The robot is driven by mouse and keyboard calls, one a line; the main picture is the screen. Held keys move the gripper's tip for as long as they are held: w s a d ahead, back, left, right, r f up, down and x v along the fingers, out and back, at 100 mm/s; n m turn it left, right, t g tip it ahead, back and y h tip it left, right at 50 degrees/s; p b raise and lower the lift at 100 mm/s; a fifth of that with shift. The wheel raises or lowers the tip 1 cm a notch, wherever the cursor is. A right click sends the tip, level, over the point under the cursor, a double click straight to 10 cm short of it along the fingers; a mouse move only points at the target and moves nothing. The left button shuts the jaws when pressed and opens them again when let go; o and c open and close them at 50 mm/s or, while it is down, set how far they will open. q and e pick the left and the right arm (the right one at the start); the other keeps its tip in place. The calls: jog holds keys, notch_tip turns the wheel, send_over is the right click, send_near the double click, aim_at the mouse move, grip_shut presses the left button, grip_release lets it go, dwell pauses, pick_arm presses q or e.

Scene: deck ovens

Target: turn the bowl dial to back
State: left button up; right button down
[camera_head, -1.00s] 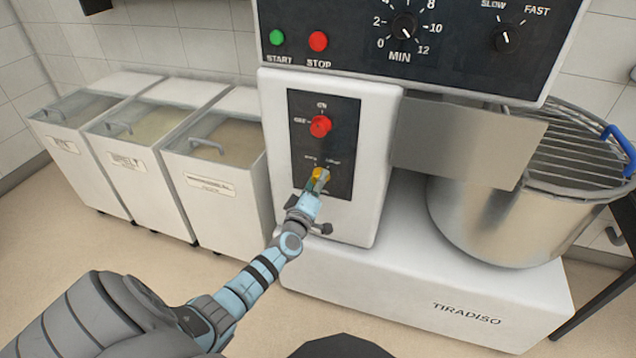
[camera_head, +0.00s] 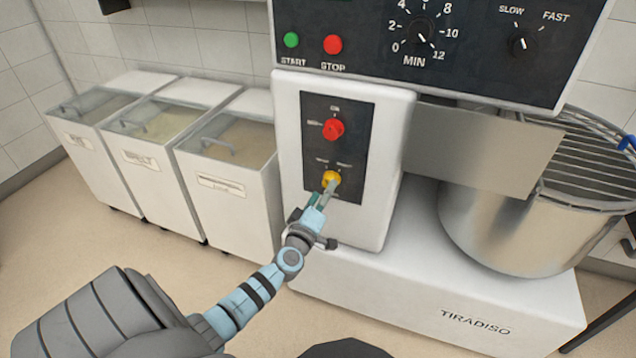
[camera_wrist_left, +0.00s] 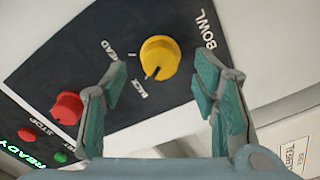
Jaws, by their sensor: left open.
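The yellow bowl dial (camera_head: 331,178) sits low on the mixer's black side panel (camera_head: 350,150). In the left wrist view the dial (camera_wrist_left: 163,52) shows in full, with its dark pointer mark towards the BACK label (camera_wrist_left: 141,88). The AHEAD label (camera_wrist_left: 118,50) lies further left and the BOWL label (camera_wrist_left: 209,29) to the right. My left gripper (camera_head: 324,192) is just in front of the dial. In the left wrist view my left gripper (camera_wrist_left: 160,72) is open, its fingers apart with the dial between and beyond them; I see no contact. My right gripper is not in view.
A red knob (camera_head: 333,129) is above the dial. The control panel (camera_head: 465,50) overhangs above. The steel bowl (camera_head: 500,225) with its grid guard is at the right. Several white bins (camera_head: 235,200) stand at the left. Floor is free in front of them.

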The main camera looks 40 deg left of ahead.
pick_arm(q)
jog(key=v, duration=0.8)
jog(key=shift+w, duration=0.1)
